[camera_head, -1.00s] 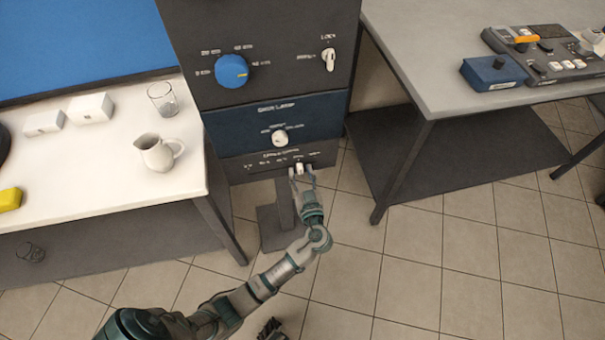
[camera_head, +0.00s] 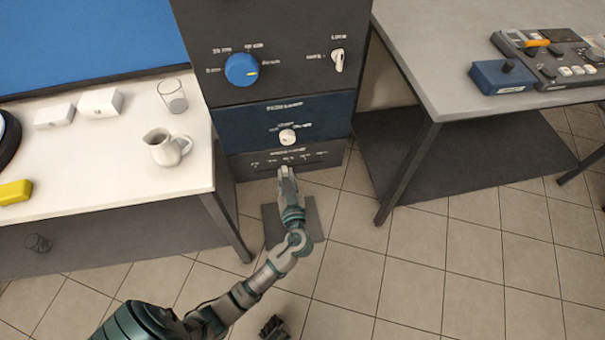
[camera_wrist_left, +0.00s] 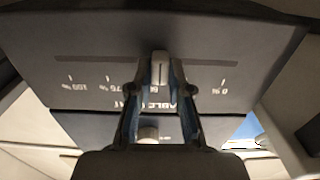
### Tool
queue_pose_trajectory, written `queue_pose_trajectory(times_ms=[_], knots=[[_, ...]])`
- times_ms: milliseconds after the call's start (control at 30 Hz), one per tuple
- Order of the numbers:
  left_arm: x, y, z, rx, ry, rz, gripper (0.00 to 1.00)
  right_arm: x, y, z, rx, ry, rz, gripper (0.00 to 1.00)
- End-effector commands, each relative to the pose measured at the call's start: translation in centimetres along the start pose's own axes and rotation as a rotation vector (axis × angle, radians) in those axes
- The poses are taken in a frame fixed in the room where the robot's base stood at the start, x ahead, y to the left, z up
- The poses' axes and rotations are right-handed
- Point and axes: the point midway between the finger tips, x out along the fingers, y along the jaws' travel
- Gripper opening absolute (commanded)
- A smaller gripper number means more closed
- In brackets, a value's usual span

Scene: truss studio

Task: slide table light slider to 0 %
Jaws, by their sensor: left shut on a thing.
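The table light slider is a small pale knob (camera_wrist_left: 160,70) in a slot on the dark lower panel (camera_head: 243,169) of the cabinet. In the left wrist view, which is upside down, the scale runs from 100 % at left to 0 % at right. The knob stands near the middle, by a partly hidden label that seems to be 50 %. My left gripper (camera_head: 287,171) is at this panel, shut on the knob, with a finger on each side (camera_wrist_left: 160,88). In the head view the gripper hides the knob.
Above the slider are a white knob (camera_head: 287,136) on a blue panel, a large blue dial (camera_head: 241,69) and a white switch (camera_head: 338,60). A white table (camera_head: 110,170) with a jug (camera_head: 165,148) stands left, a grey table (camera_head: 430,60) right.

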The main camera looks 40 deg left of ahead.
Motion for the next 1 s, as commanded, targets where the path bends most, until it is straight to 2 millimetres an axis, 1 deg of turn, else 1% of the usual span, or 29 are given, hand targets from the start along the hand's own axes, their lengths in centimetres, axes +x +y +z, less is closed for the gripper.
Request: queue_pose_trajectory(times_ms=[33, 200, 300, 400, 600, 867, 900, 1000], knots=[[-0.1, -1.4, 0.1, 0.002, -0.001, -0.001, 0.0, -0.1, 0.0, 0.0, 0.0, -0.004, 0.001, 0.4], [-0.1, -5.2, 0.1, 0.003, -0.001, -0.001, 0.0, -0.3, 0.0, 0.2, 0.0, -0.01, 0.002, 0.4], [0.0, -6.8, 0.1, 0.002, -0.001, 0.0, 0.0, -0.4, 0.0, 0.4, 0.0, -0.014, 0.002, 0.4], [0.0, -7.9, 0.1, 0.002, 0.0, 0.0, 0.0, -0.4, 0.0, 0.5, 0.001, -0.016, 0.0, 0.4], [0.0, -8.9, 0.1, 0.001, -0.001, -0.001, 0.0, -0.3, 0.0, 0.6, 0.001, -0.015, -0.002, 0.4], [0.0, -9.1, 0.1, 0.002, -0.002, -0.006, 0.0, -0.2, 0.0, 0.5, 0.0, -0.01, -0.003, 0.4], [0.0, -9.1, 0.1, 0.003, -0.002, -0.006, 0.21, -0.2, 0.0, 0.5, 0.0, -0.009, -0.003, 0.4], [0.0, -9.0, 0.1, 0.002, -0.002, -0.005, 0.44, -0.1, 0.0, 0.5, 0.0, -0.008, -0.004, 0.4]])
